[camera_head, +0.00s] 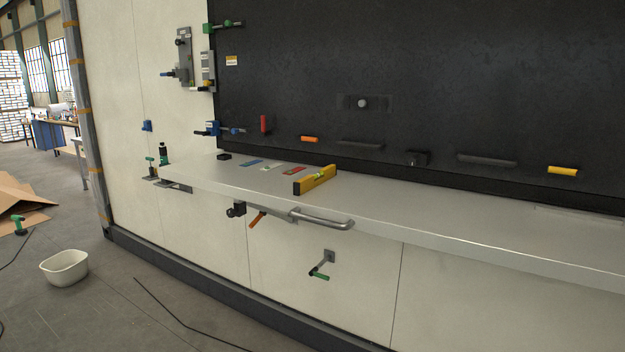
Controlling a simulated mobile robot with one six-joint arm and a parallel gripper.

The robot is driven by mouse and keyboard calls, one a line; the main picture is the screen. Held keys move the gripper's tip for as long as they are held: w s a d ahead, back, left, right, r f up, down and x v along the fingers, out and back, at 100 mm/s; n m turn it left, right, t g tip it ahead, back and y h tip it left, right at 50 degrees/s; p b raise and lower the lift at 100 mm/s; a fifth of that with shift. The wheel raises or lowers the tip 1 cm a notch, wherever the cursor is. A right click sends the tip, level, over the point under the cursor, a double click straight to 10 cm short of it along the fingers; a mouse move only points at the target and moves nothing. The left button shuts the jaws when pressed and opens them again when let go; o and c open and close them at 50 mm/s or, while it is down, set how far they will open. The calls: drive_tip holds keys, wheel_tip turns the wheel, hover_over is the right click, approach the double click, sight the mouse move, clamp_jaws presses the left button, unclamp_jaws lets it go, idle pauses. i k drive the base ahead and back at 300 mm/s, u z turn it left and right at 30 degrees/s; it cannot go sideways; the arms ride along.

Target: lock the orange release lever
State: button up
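An orange lever (257,219) hangs at a slant below the front edge of the light grey shelf (400,212), beside a black clamp-like part (236,209) and left of a grey bar handle (322,219). A second, smaller orange handle (310,139) lies level on the lower part of the black panel (450,70). I cannot tell from this view which is the release lever, or whether either is locked. My gripper is not in view.
A yellow spirit level (315,180) and several coloured cards lie on the shelf. A white bin (64,267) and a dark cable (185,322) are on the floor. The left foreground floor is mostly open.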

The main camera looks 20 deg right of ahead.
sight(260, 214)
drive_tip(key=i, duration=0.9)
drive_tip(key=z, duration=0.05)
drive_tip(key=k, duration=1.3)
drive_tip(key=u, duration=0.35)
drive_tip(key=i, duration=1)
drive_tip(key=u, duration=0.3)
